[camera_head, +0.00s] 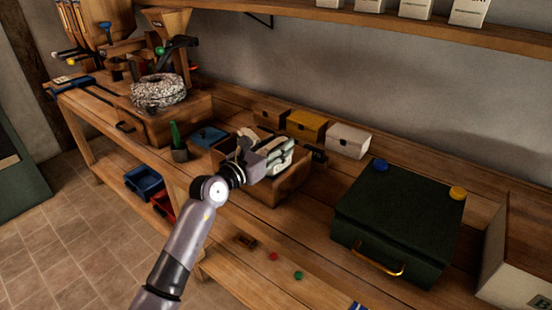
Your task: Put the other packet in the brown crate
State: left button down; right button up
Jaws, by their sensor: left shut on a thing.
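The brown crate (291,187) is an open wooden box on the bench, in the middle of the head view. My left gripper (285,152) is over the crate's opening, with its arm coming up from below. It is shut on a small pale packet, which the fingers mostly hide. I cannot tell whether the packet touches the inside of the crate. The gripper and wrist hide much of the crate's inside, so other contents cannot be made out. My right gripper is not in view.
Small brown, yellow (307,126) and white (348,141) boxes stand behind the crate. A dark green case (395,215) stands to its right. Small discs lie on the bench in front.

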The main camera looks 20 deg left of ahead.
pick_arm(q)
jog(key=shift+f, duration=1.8)
jog(key=shift+f+b, duration=0.1)
jog(key=shift+b, duration=0.2)
jog(key=c, duration=0.9)
grip_release()
jog(key=v, duration=1.2)
jog(key=shift+b, duration=0.3)
